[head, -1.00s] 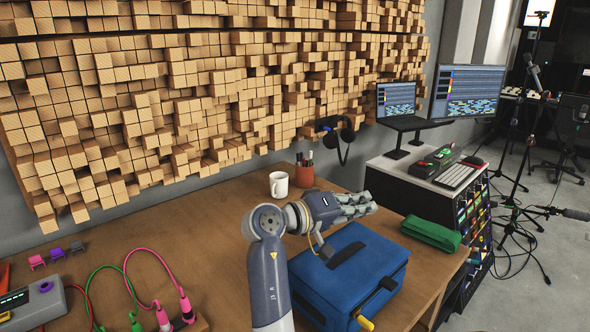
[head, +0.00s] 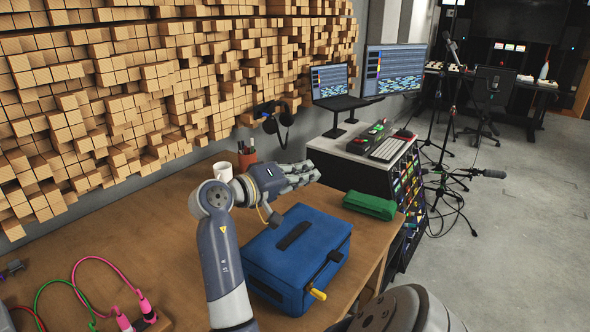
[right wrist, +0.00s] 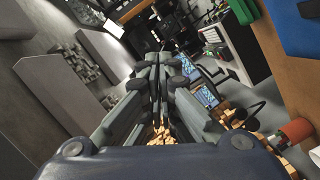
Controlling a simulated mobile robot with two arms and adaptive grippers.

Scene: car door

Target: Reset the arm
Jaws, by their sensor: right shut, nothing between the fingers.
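My right gripper (head: 314,173) is in the air above the wooden workbench, beyond the blue bag, with its fingers pointing to the right. It is shut and empty. In the right wrist view its grey fingers (right wrist: 158,68) are together with nothing between them. The blue bag (head: 318,233) sits on the bench below and nearer than the gripper, and the two look apart. My left gripper is not in view.
The bench (head: 175,230) also holds a white mug (head: 222,172), a red pen cup (head: 247,160), a green case (head: 370,205) and cables. A rack (head: 345,150) with a laptop and monitor stands beyond. Open floor (head: 500,250) lies right.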

